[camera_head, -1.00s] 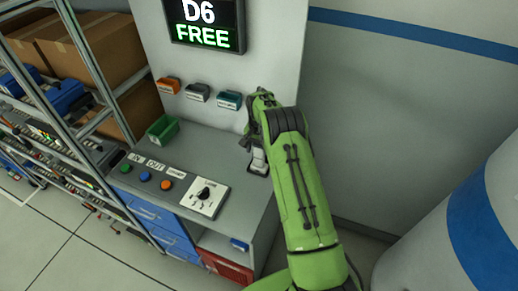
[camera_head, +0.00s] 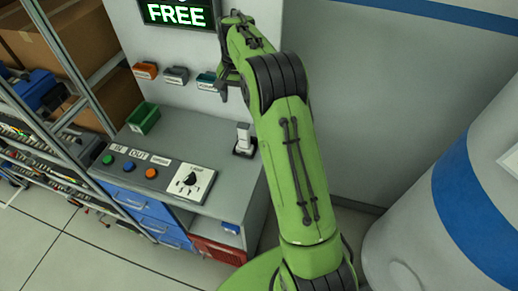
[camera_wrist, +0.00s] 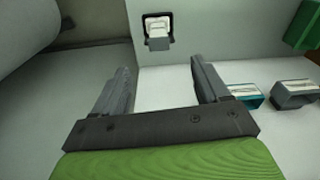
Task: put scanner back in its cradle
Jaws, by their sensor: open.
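The white scanner (camera_head: 243,135) stands upright in its dark cradle (camera_head: 243,152) on the right part of the grey counter. In the wrist view, the scanner (camera_wrist: 158,38) shows at the top, seen from above, with the dark cradle rim (camera_wrist: 146,20) around it. My gripper (camera_head: 221,90) is above and behind the scanner, near the wall panel, and clear of it. In the wrist view, my gripper (camera_wrist: 161,68) has its two fingers wide apart with nothing between them.
Orange (camera_head: 145,70), grey (camera_head: 175,75) and teal (camera_head: 206,81) holders are on the wall panel beside my gripper. A green bin (camera_head: 143,118) and a panel with buttons and a knob (camera_head: 188,183) are on the counter. A shelf rack stands left; a large white-and-blue cylinder (camera_head: 430,220) stands right.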

